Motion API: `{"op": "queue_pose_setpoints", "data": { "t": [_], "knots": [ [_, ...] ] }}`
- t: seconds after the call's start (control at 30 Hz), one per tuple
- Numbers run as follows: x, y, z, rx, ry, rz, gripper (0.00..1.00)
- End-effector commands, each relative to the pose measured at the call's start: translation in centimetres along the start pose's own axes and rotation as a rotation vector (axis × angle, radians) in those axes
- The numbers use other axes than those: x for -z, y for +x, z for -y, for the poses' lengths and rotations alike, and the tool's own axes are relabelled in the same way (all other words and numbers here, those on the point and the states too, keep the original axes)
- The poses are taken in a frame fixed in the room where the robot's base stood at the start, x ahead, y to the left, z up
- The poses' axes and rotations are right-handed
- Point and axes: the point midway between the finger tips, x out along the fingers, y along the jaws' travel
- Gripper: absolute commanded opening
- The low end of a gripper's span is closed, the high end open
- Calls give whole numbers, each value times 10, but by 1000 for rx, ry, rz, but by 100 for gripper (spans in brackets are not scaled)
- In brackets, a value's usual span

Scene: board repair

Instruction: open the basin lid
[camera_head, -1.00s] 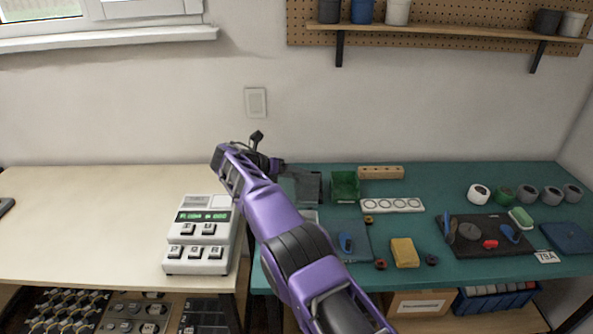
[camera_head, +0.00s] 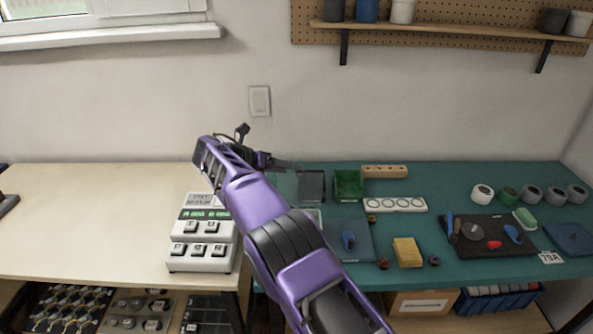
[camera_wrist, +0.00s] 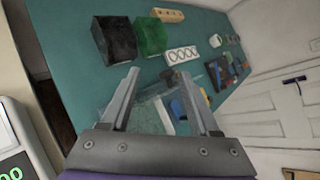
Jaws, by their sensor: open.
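A dark open-topped box (camera_wrist: 115,42), which may be the basin, stands left of the green bin (camera_wrist: 150,36) in the wrist view. In the head view the dark box (camera_head: 312,185) is just right of my gripper (camera_head: 288,164). My gripper (camera_wrist: 166,88) is open, with nothing held between its fingers. A pale, see-through sheet (camera_wrist: 146,108) shows between and below the fingers over the green bench; it may be the lid, but I cannot tell whether it touches anything. My arm hides part of this area in the head view.
The white button device (camera_head: 203,250) stands on the pale table left of my arm. A ring plate (camera_head: 398,205), a wooden block (camera_head: 384,172), a yellow block (camera_head: 407,252) and a black mat (camera_head: 470,247) lie right on the green bench (camera_head: 450,190).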

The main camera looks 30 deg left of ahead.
Motion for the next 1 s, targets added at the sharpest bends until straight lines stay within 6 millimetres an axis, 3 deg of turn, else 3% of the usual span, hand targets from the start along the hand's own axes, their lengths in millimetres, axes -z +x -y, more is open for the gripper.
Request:
{"op": "queue_pose_setpoints", "data": {
  "t": [0.2, 0.43, 0.63, 1.0],
  "knots": [
    [0, -57, -1, -3, -1, 2, 62],
    [0, -99, -1, -2, -2, 0, 62],
    [1, -114, -1, -1, -1, -1, 62],
    [1, -116, -1, 0, -2, -1, 62]
  ]
}}
